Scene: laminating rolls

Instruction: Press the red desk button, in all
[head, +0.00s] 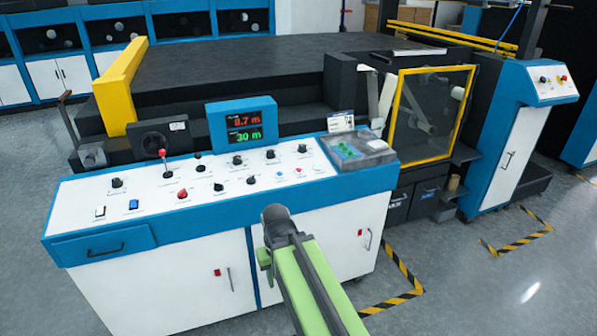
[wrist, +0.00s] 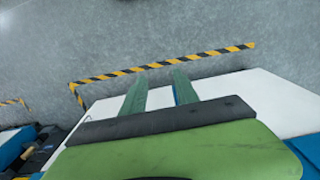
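The red desk button (head: 182,194) is a small round red knob on the white sloping top of the blue-edged control desk (head: 75,222), left of its middle. My gripper (head: 264,260) is at the front edge of the desk, to the right of and nearer than the red button, and mostly hidden by my own arm. In the wrist view my gripper (wrist: 160,86) shows two green fingers apart with nothing between them. The red button is not in the wrist view.
A red-tipped lever (head: 163,154) stands close behind the button, with several black knobs around. A blue display (head: 242,123) rises at the back of the desk. A clear-covered box (head: 357,149) sits at the right end. Striped floor tape (wrist: 165,63) marks open floor.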

